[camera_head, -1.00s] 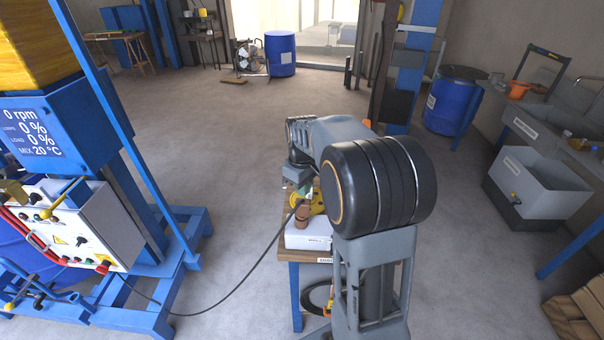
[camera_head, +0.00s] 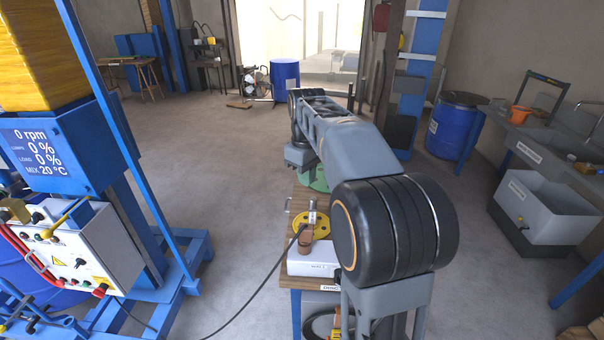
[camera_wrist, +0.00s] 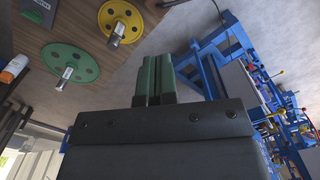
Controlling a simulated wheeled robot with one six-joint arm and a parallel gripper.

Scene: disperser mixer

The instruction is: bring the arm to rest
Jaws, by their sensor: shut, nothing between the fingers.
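My gripper (camera_wrist: 154,78) shows in the wrist view as two green fingers side by side, shut with nothing between them. It is in the air, beside and apart from the wooden table with the discs. In the head view my arm reaches forward over that table, and its links hide the gripper. In the wrist view a yellow disc (camera_wrist: 131,21) and a green disc (camera_wrist: 85,61), each with a metal shaft, lie on the table top.
The wooden table (camera_head: 285,232) holds a white box (camera_head: 302,263). The blue mixer stand (camera_head: 185,265) with its control box (camera_head: 85,250) is at left, and a black cable runs from the table. A sink (camera_head: 545,215) and blue barrel (camera_head: 455,125) are at right. Open floor lies between mixer and table.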

